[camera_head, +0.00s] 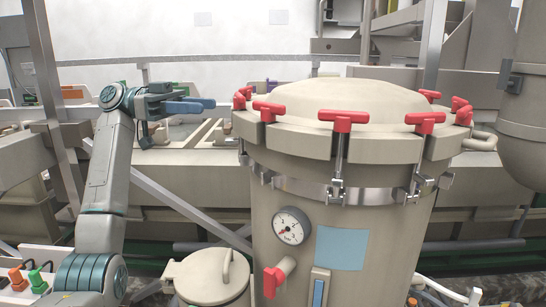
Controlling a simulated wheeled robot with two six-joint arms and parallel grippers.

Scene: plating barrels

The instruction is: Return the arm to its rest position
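My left arm (107,180) rises from the bottom left corner, bends at the top and points its gripper to the right. My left gripper (192,105) has blue fingers and is raised in free air, left of the large tank's lid. The fingers are seen side on and overlap, so their gap cannot be judged. I see no object between them. My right arm and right gripper are not in view.
A large beige tank (390,240) with red T-handle clamps (343,120), a gauge (290,226) and a red-handled valve (275,278) fills the centre right. A smaller lidded vessel (205,278) stands left of it. Rails and beige machinery lie behind. Coloured connectors (38,276) sit lower left.

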